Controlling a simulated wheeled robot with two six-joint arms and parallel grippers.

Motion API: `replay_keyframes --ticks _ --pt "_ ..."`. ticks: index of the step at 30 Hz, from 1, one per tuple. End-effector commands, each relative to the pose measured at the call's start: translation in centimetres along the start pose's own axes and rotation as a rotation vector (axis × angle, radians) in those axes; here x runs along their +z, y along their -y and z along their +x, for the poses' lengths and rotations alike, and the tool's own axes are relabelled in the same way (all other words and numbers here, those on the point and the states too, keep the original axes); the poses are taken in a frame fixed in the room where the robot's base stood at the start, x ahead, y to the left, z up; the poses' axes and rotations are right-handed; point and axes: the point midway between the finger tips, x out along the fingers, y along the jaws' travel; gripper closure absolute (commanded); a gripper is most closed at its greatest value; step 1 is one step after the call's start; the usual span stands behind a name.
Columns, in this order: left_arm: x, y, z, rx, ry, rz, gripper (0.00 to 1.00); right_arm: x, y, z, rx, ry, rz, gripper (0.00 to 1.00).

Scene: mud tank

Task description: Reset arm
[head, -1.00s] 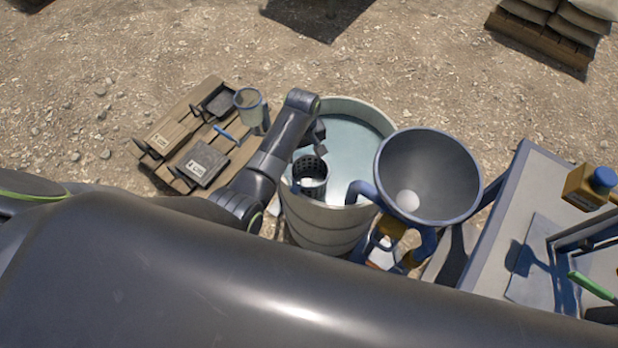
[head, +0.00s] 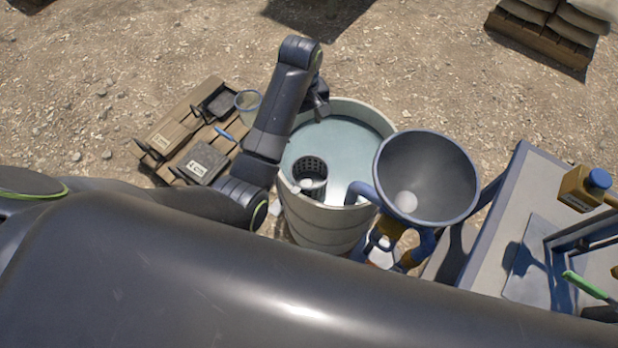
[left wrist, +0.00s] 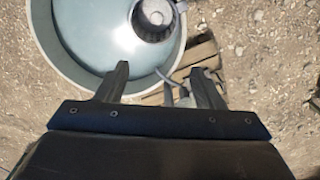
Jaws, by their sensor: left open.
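My left arm comes in from the left in the head view and bends up and over. The tank (left wrist: 58,58) lies beyond the fingers there, with pale liquid inside. A dark perforated basket (head: 312,170) sits inside the tank near its front left wall, apart from my gripper. My right gripper does not show.
A grey funnel bowl (head: 440,165) with a blue rim stands right of the tank. A wooden pallet (head: 172,130) with labelled trays and a clear cup (head: 248,100) lies left. Open gravel lies behind.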

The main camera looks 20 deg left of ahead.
Motion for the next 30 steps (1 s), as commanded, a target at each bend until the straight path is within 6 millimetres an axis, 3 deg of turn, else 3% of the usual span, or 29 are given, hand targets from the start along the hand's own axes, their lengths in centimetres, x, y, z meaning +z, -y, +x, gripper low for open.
replay_keyframes --ticks 14,17,20,24,30 --pt "0.1 0.8 0.6 0.004 -0.004 0.008 0.39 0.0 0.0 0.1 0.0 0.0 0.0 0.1" --pt "0.4 2.8 1.9 0.016 -0.017 0.03 0.39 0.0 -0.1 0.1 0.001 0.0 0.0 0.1" --pt "1.0 6.1 3.6 0.032 -0.045 0.074 0.39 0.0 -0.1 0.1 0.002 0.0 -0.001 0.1" --pt "2.5 11.4 5.4 0.048 -0.101 0.157 0.39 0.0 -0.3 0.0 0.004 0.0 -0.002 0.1" --pt "5.4 18.8 6.2 0.043 -0.192 0.296 0.39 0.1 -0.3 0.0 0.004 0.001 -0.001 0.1"
